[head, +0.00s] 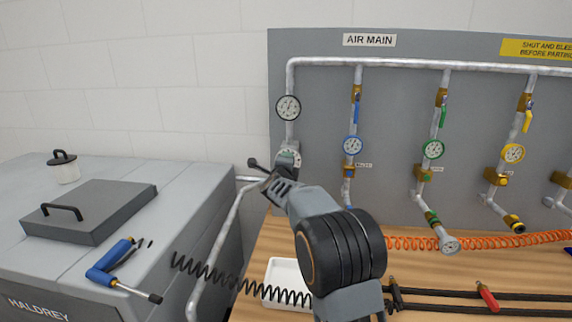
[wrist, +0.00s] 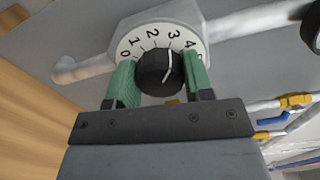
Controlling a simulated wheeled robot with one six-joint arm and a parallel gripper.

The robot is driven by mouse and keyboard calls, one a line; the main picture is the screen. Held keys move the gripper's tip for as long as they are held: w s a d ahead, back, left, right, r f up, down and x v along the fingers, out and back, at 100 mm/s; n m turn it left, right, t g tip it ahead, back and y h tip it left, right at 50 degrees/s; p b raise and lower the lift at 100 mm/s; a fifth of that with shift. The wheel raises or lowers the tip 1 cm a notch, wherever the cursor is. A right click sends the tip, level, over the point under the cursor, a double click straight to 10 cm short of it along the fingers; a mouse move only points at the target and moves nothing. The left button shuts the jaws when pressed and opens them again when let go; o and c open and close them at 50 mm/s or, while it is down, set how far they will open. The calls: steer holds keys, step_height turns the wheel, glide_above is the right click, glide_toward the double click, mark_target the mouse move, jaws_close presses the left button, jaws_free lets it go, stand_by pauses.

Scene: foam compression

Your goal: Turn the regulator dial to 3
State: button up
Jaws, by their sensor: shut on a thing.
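The grey panel holds pipes with blue (head: 353,145), green (head: 433,149) and yellow (head: 513,153) gauges to the right. A wooden bench (head: 270,245) with a white tray (head: 281,270) and coiled hoses lies below. A grey machine (head: 190,215) stands left, with a blue-handled tool (head: 112,262) on it.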

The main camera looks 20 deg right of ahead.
steer(key=shift+n, duration=0.3)
steer(key=o, duration=0.9)
steer(key=b+v, duration=0.3)
steer(key=v, duration=1)
steer(key=shift+s+a, duration=0.25)
steer(key=shift+s, duration=0.05)
